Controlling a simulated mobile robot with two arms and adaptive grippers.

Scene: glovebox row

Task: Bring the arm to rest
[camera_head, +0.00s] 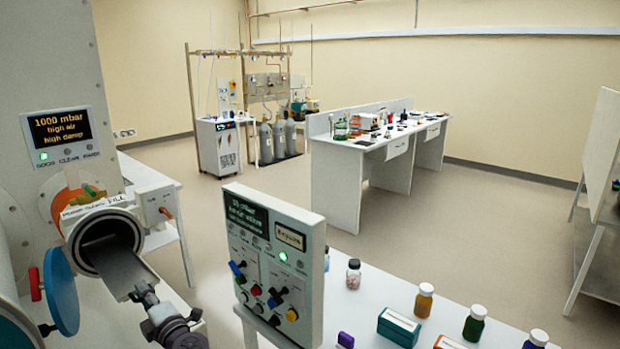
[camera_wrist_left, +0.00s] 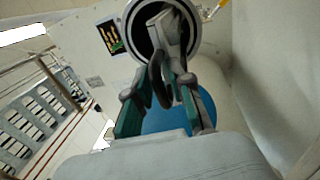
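My left gripper (camera_head: 158,312) is at the front end of a grey sliding tray (camera_head: 122,270). The tray sticks out of the round open port (camera_head: 92,228) of the glovebox's side chamber. In the left wrist view, the gripper's two green-padded fingers (camera_wrist_left: 163,108) stand apart. A dark loop-like handle (camera_wrist_left: 160,78) shows between or just beyond them; whether they touch it I cannot tell. The port (camera_wrist_left: 137,20) is straight ahead there. My right gripper is not in view.
A blue round door (camera_head: 62,290) hangs open left of the tray. A control box (camera_head: 270,262) with knobs stands to the right, on a white table (camera_head: 350,318) with bottles and a teal box (camera_head: 398,327). Open floor lies beyond, before a far bench (camera_head: 345,190).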

